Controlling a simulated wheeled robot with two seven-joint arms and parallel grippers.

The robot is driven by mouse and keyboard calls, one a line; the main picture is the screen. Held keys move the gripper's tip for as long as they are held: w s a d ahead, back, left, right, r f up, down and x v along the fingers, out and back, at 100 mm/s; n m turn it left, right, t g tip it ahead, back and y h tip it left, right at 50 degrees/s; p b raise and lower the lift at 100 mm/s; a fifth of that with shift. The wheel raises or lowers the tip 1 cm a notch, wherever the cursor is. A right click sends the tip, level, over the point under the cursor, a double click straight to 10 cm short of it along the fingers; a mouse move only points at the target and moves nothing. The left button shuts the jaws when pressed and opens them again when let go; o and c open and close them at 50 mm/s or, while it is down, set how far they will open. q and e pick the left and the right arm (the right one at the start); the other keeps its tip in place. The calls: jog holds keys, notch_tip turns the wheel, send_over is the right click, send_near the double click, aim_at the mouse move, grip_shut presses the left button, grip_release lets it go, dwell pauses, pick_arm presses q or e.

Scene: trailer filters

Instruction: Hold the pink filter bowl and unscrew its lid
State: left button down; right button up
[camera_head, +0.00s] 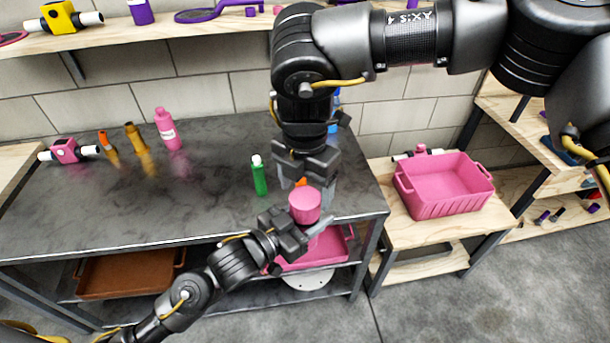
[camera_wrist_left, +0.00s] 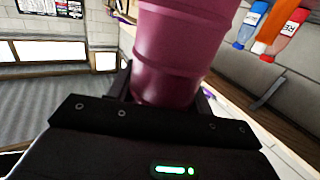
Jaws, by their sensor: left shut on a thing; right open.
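The pink filter bowl with its round pink lid (camera_head: 304,203) is upright near the table's front right corner in the head view. My left gripper (camera_head: 305,235) is shut on the bowl's side, below the lid. In the left wrist view the ribbed pink bowl (camera_wrist_left: 178,50) stands between the jaws, and its upper end is out of frame. My right gripper (camera_head: 305,178) points down just above the lid, open, with its fingers partly hidden. I cannot tell whether they touch the lid.
A green bottle (camera_head: 259,175) stands left of the right gripper. A pink bottle (camera_head: 168,129) and a pink filter housing (camera_head: 67,151) are farther left on the dark table (camera_head: 110,212). A pink crate (camera_head: 445,195) stands on a wooden stand at right. A pink tray (camera_head: 338,246) is on the lower shelf.

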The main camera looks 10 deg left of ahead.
aim_at(305, 198)
jog(key=shift+f, duration=2.3)
jog(key=c, duration=1)
jog(key=n, duration=0.3)
jog(key=o, duration=1.1)
jog(key=shift+r, duration=0.1)
